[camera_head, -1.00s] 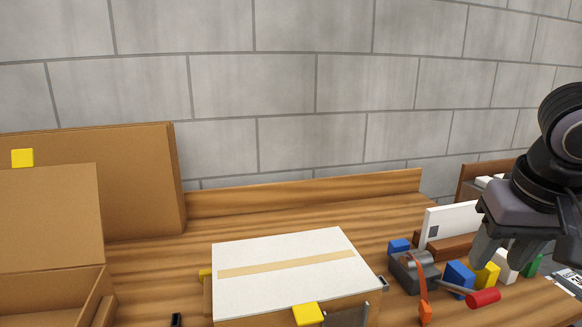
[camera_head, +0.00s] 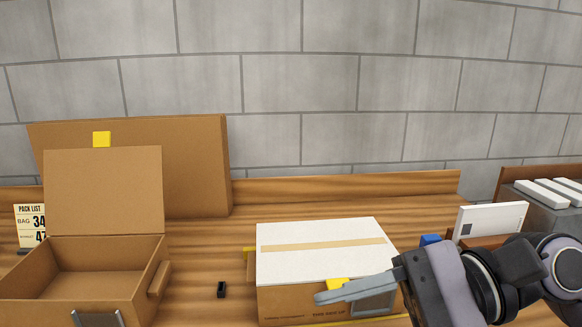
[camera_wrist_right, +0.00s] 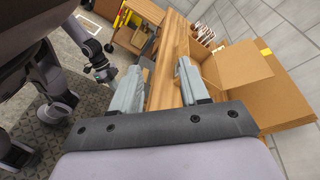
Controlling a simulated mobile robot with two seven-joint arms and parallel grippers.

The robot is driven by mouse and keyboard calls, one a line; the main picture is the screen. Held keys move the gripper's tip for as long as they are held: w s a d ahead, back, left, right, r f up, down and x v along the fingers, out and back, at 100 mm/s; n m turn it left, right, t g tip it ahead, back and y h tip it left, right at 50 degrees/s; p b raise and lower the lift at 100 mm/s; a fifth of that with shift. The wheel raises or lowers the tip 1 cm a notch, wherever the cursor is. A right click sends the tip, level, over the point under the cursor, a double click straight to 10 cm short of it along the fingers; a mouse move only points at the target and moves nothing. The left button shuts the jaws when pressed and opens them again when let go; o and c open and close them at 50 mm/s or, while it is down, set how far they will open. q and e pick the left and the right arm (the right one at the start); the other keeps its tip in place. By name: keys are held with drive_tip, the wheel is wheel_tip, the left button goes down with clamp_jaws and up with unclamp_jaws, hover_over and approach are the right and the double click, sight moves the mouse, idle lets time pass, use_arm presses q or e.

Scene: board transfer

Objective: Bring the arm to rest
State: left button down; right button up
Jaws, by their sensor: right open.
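My right gripper (camera_head: 335,303) reaches in from the lower right in the head view, pointing left in front of the white-topped carton (camera_head: 320,262). In the right wrist view its two grey fingers (camera_wrist_right: 157,78) are spread apart with nothing between them. Whether it touches the carton cannot be told. My left arm (camera_wrist_right: 98,62) shows at the upper left of the right wrist view, away from the table; its jaws are too small to judge.
An open cardboard box (camera_head: 105,196) stands at the left on the wooden table (camera_head: 205,265), before a tall brown panel (camera_head: 195,165). A small black item (camera_head: 221,290) lies between box and carton. A white board (camera_head: 490,222) stands at right. A block wall (camera_head: 300,80) closes the back.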

drive_tip(key=w+d+r+m+t+y, duration=0.1)
drive_tip(key=w+r+m+t+y, duration=0.2)
drive_tip(key=m+t, duration=0.5)
drive_tip(key=w+d+r+m+t+y, duration=0.2)
drive_tip(key=r+m+t+y, duration=0.25)
drive_tip(key=m, duration=0.85)
drive_tip(key=w+d+f+m+t+h, duration=0.4)
drive_tip(key=m+t+h, duration=0.5)
drive_tip(key=m, duration=0.5)
drive_tip(key=w+d+f+m+g+h, duration=0.1)
drive_tip(key=d+f+m+g+h, duration=0.1)
drive_tip(key=d+f+m+h, duration=0.4)
drive_tip(key=w+d+f+m+g+h, duration=0.1)
drive_tip(key=d+f+m+g+h, duration=0.1)
drive_tip(key=f+m+h, duration=0.7)
drive_tip(key=s+d+f+m+g+y, duration=0.1)
drive_tip(key=s+d+f+m+g, duration=0.1)
drive_tip(key=s+f+m+g, duration=1.55)
drive_tip(key=w+a+f+n+t+y+b, duration=0.2)
drive_tip(key=f+n+t, duration=0.4)
drive_tip(key=f+t, duration=0.5)
drive_tip(key=shift+w+a+f, duration=0.4)
drive_tip(key=shift+w+f, duration=0.3)
drive_tip(key=shift+f, duration=1.75)
